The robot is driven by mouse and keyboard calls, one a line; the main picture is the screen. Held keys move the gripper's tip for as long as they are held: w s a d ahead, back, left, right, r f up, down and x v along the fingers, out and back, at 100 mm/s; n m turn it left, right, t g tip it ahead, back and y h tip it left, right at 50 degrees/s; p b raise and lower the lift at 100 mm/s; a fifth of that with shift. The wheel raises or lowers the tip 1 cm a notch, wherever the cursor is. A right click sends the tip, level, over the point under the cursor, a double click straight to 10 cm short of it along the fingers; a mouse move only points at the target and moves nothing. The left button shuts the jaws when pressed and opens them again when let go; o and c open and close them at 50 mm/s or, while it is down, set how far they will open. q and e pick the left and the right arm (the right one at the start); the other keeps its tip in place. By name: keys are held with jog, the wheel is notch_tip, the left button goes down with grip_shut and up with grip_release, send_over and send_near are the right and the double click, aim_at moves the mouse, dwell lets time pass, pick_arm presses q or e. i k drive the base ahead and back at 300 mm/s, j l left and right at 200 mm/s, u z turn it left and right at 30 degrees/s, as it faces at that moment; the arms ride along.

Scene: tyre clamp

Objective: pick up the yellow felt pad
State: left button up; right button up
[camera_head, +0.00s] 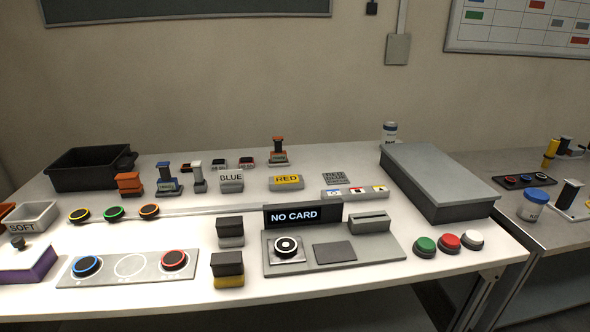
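A block with a dark grey upper part and a yellow lower layer (229,281) stands near the front edge of the white table, left of the centre. It is the thing that looks most like the yellow felt pad. A similar block with a dark top and a grey lower layer (230,241) stands just behind it. Further back, a small block has a yellow face marked RED (286,182). Neither of my grippers is in view.
Left of the yellow-based block lies a grey plate (130,285) with blue and red ringed discs. Right of it is a console with a NO CARD display (293,216). A large grey box (440,178) and coloured buttons (448,242) are on the right. A black bin (85,170) stands back left.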

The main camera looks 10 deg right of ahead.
aim_at(227, 268)
jog(key=i+l, duration=0.55)
jog(key=u, duration=1.4)
